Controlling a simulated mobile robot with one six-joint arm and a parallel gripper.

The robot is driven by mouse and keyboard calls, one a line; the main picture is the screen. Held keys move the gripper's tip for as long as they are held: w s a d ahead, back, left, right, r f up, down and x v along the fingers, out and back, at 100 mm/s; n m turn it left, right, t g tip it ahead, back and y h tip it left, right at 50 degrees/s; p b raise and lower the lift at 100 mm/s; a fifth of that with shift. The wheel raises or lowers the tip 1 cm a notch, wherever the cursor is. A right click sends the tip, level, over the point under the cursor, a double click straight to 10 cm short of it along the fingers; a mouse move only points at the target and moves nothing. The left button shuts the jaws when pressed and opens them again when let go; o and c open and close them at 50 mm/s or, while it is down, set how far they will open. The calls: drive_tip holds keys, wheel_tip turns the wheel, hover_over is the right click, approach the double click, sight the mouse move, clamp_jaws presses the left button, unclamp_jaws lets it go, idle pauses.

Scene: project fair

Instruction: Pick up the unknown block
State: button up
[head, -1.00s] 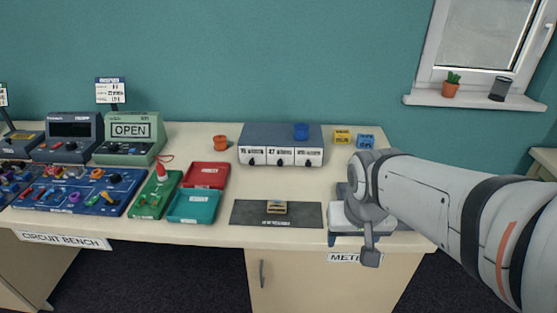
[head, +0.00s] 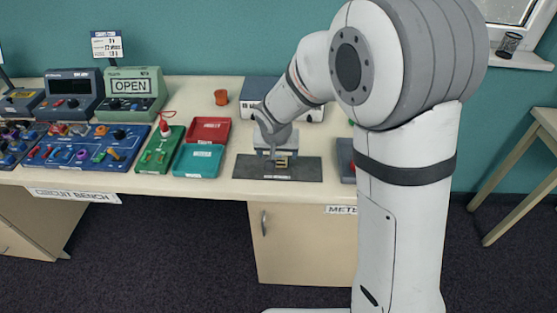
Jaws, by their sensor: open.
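The unknown block looks to be the small yellow and dark block (head: 281,163) on the dark grey mat (head: 305,170) near the front of the bench. My gripper (head: 275,158) is open and points down at the block, right over it or around it. The gripper hides the upper part of the block, and I cannot tell whether the fingers touch it.
Left of the mat are a teal tray (head: 197,163), a red tray (head: 211,131) and a green board (head: 160,152). An orange cup (head: 221,97) stands behind. A drawer box (head: 257,92) is partly hidden by my arm. A grey device (head: 346,160) stands right of the mat.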

sight(278, 159)
drive_tip(key=x, duration=0.4)
drive_tip(key=shift+w+f, duration=0.1)
drive_tip(key=shift+f, duration=0.1)
drive_tip(key=shift+c, duration=0.5)
drive_tip(key=c, duration=1)
drive_tip(key=shift+o, duration=0.2)
